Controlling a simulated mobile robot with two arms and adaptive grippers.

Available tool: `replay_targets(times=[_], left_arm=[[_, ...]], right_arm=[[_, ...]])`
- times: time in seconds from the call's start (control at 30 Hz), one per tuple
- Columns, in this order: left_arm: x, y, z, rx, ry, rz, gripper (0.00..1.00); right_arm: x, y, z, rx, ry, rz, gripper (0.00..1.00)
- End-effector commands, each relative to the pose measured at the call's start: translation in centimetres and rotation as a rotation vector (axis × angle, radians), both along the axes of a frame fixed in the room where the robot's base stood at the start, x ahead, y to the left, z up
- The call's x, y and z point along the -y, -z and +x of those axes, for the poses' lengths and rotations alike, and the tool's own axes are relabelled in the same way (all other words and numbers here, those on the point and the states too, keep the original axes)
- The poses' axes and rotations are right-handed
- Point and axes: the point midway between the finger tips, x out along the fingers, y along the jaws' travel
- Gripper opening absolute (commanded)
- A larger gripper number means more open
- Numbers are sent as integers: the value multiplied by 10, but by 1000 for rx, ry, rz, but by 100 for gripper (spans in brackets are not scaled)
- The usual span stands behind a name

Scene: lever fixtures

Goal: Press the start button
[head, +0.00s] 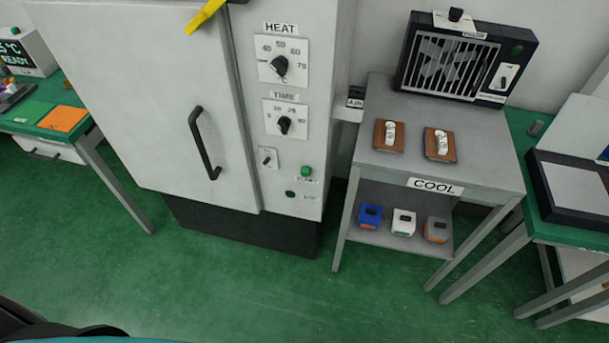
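A green round button (306,171) sits on the lower right of the front panel of a tall white cabinet (150,90). A small label (307,181) below it appears to read START, though it is blurred. A smaller dark green round part (290,194) is below and to the left, beside a label too small to read surely. Nothing covers the green button. Neither of my grippers shows in the head view.
HEAT (280,67) and TIME (284,125) dials and a small switch (267,158) are above the button. The cabinet door has a black handle (205,145). A grey COOL table (480,150) stands right. Green floor (250,290) in front is clear.

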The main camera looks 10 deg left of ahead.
Motion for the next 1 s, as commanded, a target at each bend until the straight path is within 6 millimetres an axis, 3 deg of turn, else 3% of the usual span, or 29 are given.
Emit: replay_targets(times=[0.03, 0.2, 1.0], left_arm=[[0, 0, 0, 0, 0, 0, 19], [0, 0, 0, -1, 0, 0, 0], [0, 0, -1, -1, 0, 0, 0]], right_arm=[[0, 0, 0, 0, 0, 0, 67], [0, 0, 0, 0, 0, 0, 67], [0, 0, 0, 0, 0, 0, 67]])
